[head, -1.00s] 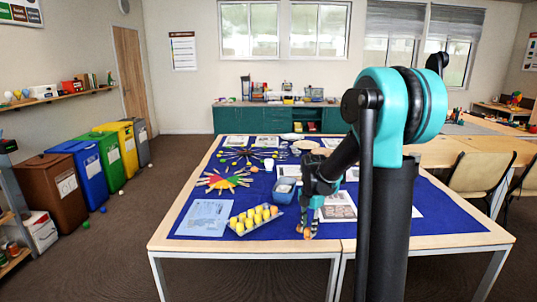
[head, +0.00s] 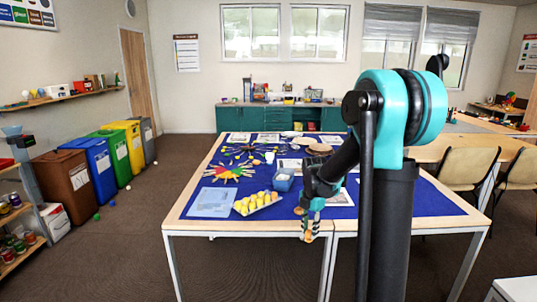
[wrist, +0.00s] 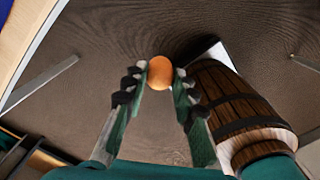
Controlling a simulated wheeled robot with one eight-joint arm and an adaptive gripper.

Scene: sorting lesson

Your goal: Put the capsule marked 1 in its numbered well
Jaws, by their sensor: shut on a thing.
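My gripper (wrist: 158,92) is shut on a small rounded orange capsule (wrist: 160,72), held between the fingertips in the wrist view. No number can be read on it. In the head view my gripper (head: 309,228) points down just off the front edge of the table, with the floor behind the fingertips. A pale tray (head: 245,213) with several yellow rounded pieces in it lies on the blue cloth, left of my gripper and further back. Well numbers are too small to read.
The table (head: 200,226) has a blue cloth with a pale sheet (head: 212,202), a blue container (head: 283,181) and a coloured sunburst (head: 230,172). A wooden barrel (wrist: 235,100) shows at right in the wrist view. Bins (head: 66,180) stand left; floor between is mostly clear.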

